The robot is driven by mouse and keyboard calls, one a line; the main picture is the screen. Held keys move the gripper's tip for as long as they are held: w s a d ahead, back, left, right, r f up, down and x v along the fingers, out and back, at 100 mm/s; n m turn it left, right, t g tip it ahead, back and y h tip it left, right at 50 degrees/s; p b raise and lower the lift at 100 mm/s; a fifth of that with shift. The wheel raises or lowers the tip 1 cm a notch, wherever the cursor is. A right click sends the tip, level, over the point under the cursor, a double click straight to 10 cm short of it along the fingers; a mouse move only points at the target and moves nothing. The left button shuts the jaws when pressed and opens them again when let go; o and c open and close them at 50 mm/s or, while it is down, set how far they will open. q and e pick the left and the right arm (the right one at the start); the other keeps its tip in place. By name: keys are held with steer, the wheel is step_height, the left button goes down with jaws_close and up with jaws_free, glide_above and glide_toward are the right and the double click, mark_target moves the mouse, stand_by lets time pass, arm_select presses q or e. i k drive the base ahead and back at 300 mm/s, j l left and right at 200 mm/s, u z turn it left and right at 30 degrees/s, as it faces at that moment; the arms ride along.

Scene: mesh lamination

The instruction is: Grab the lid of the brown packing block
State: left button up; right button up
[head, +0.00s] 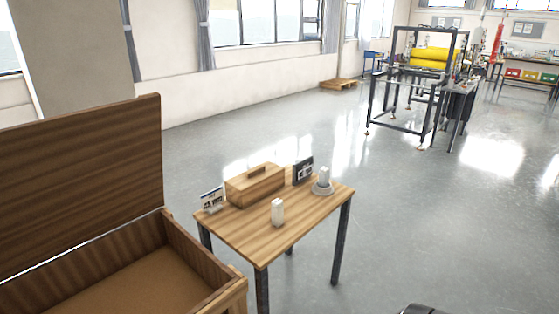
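A brown wooden box (254,189) sits on a small wooden table in the middle of the head view. Its lid (256,175) lies closed on top and has a dark slim handle (257,169) along the middle. A much larger brown wooden chest (204,255) stands at the lower left. Its hinged lid (85,180) stands raised and the inside looks empty. I cannot tell for certain which of the two is the packing block. Neither gripper shows clearly. Only a dark piece, perhaps part of my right arm, shows at the bottom edge right of centre.
The small table (250,238) also bears a sign card (212,198), a dark framed card (303,170), a white object on a round base (323,182) and a small white block (277,212). Open grey floor (430,220) lies right. A machine frame (415,90) stands farther back.

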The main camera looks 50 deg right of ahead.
mark_target(323, 179)
steer(key=z, duration=1.9)
steer(key=i+l, duration=0.75)
steer(key=l+u, duration=0.05)
